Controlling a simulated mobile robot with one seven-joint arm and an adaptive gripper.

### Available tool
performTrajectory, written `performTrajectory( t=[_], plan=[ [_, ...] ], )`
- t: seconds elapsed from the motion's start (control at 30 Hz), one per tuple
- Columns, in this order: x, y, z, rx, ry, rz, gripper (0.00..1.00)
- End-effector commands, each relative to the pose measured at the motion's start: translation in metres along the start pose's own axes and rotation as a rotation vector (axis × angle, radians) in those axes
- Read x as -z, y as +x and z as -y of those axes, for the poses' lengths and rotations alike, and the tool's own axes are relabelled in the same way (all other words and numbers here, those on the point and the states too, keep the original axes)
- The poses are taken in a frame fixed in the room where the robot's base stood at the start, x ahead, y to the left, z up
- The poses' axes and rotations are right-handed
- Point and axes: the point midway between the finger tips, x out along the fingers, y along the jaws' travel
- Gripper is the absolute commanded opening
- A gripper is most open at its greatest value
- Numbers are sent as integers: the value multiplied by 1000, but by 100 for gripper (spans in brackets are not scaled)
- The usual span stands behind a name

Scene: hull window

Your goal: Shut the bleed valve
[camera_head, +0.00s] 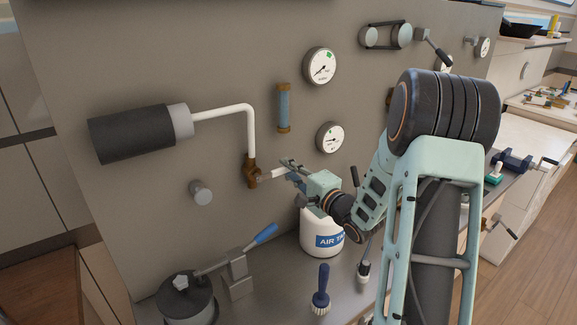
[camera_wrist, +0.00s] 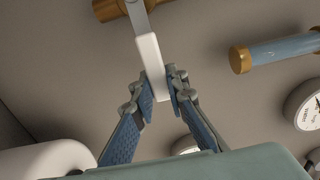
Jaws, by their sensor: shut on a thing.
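The bleed valve is taken to be the brass valve body (camera_head: 251,173) at the lower end of a white bent pipe on the panel. It shows in part at the top of the wrist view (camera_wrist: 112,9). Its lever has a grey metal arm and a white grip (camera_wrist: 150,57); in the head view the lever (camera_head: 275,173) points right and slightly up from the body. My gripper (camera_head: 289,167) is at the lever's outer end. In the wrist view its blue-padded fingers (camera_wrist: 160,88) are shut on the white grip's end, one on each side. The fingertips are partly hidden in the head view.
A black cylinder (camera_head: 135,133) feeds the white pipe (camera_head: 228,111). Gauges (camera_head: 320,66) (camera_head: 329,137) and a blue sight tube (camera_head: 284,107) are close by.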

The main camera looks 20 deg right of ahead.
Motion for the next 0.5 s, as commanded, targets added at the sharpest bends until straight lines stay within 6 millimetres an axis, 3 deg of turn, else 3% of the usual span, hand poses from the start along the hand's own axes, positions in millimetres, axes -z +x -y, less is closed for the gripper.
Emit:
performTrajectory(
  t=[0.37,0.4,0.5],
  plan=[
    [-1,0,0,1,10,1,0],
    [-1,0,0,1,10,1,15],
    [-1,0,-1,0,9,1,26]
  ],
)
